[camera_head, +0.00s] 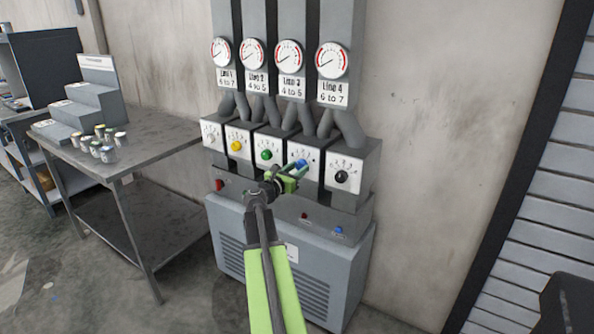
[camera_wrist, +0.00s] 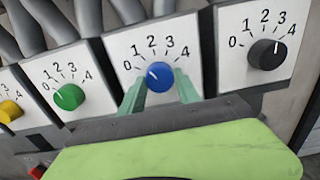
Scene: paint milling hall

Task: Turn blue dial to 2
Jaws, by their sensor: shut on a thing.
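The blue dial (camera_wrist: 160,76) sits on a white plate (camera_wrist: 143,43) marked 0 to 4. Its white mark points to the upper left, roughly toward 1. My gripper (camera_wrist: 158,86) is shut on the blue dial, with one green finger on each side of it. In the head view the blue dial (camera_head: 302,162) shows just beyond the tips of my gripper (camera_head: 294,171), on the fourth box from the left.
A black dial (camera_wrist: 266,54) is close on the right and a green dial (camera_wrist: 69,97) on the left. A yellow dial (camera_wrist: 10,111) is farther left. Gauges (camera_head: 290,57) hang above. A metal table (camera_head: 150,140) with small cans stands at left.

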